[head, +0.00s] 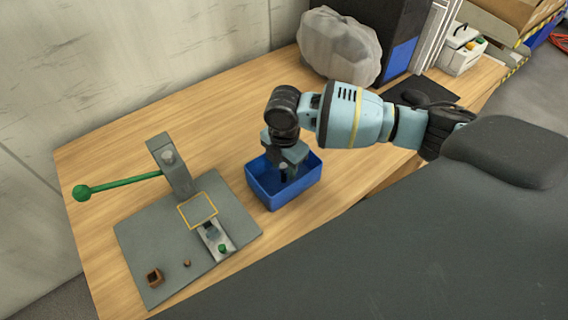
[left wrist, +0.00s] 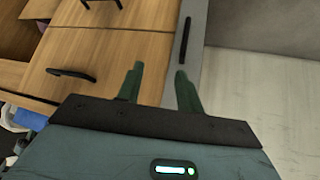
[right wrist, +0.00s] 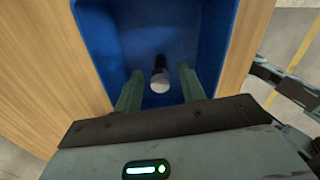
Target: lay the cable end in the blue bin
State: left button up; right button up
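The blue bin (head: 272,196) stands on the wooden table, and its inside fills much of the right wrist view (right wrist: 115,35). My right gripper (head: 286,174) points down into the bin. In the right wrist view its two fingers (right wrist: 160,82) are apart. A small cylinder with a black part and a pale grey end, probably the cable end (right wrist: 160,80), shows between them inside the bin, with gaps on both sides. I cannot tell whether it touches the bin floor. My left gripper (left wrist: 160,70) is open and empty, away from the table top, facing wooden drawer fronts.
A grey plate (head: 145,240) with a press and a green-knobbed lever (head: 120,186) stands left of the bin. A small brown block (head: 154,277) sits on the plate. A grey bag (head: 338,45) stands behind. Table on the far left is clear.

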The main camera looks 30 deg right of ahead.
aim_at(284, 165)
pick_arm(q)
jog(key=shift+w+r+p, duration=0.45)
jog(key=shift+r+p, duration=0.15)
jog(key=shift+r, duration=0.15)
pick_arm(e)
notch_tip(284, 165, up, 12)
jog(key=shift+r, duration=0.2)
pick_arm(q)
jog(key=shift+s+a, duration=0.1)
jog(key=shift+s, duration=0.05)
pick_arm(e)
jog(key=shift+f, duration=0.1)
